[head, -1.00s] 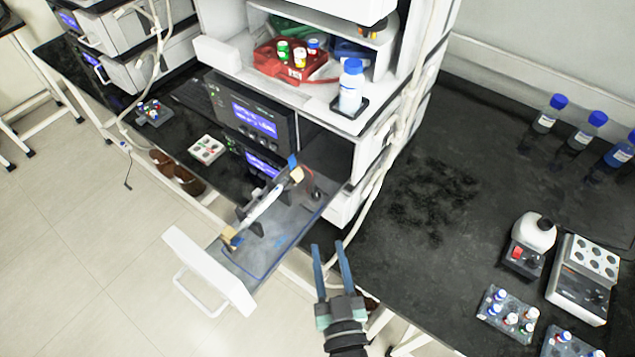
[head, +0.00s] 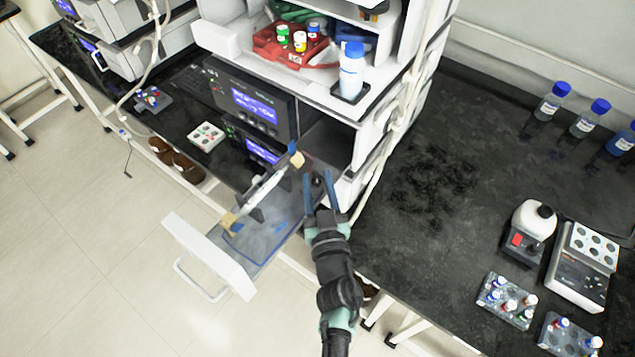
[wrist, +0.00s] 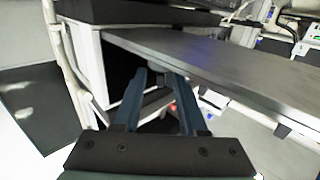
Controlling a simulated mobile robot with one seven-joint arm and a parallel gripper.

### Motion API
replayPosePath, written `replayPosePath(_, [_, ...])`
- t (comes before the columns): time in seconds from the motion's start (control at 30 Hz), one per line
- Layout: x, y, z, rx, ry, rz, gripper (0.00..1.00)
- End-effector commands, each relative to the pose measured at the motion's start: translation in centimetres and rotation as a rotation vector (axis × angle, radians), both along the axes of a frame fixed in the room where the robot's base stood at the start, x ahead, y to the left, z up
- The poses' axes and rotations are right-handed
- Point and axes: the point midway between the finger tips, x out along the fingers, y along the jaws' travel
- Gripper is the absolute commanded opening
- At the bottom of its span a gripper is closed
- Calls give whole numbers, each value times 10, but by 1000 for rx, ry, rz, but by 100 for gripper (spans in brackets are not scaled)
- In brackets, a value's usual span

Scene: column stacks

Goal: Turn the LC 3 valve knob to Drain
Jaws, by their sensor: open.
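My gripper (head: 318,182) is open at the right side of the pulled-out drawer (head: 262,240), under the white instrument stack. A small dark knob-like piece (head: 317,187) shows between its fingers in the head view; I cannot read any label or valve position there. In the wrist view, my gripper (wrist: 157,78) has its two blue fingers apart, just below the edge of a grey panel (wrist: 225,72). The fingers partly hide what lies between and beyond them. I cannot tell whether they touch the knob.
A tilted column with tan ends (head: 264,187) stands over the drawer, left of my gripper. A pale tube (head: 385,150) runs down the stack's right side. The black bench (head: 430,220) is partly clear.

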Motion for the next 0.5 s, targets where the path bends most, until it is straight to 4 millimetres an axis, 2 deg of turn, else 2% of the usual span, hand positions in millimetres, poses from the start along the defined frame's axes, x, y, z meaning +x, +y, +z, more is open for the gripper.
replayPosePath(0.23, [0, 0, 0, 0, 1, 0, 39])
replayPosePath(0.43, [0, 0, 0, 0, 1, 0, 3])
replayPosePath(0.5, [0, 0, 0, 0, 1, 0, 0])
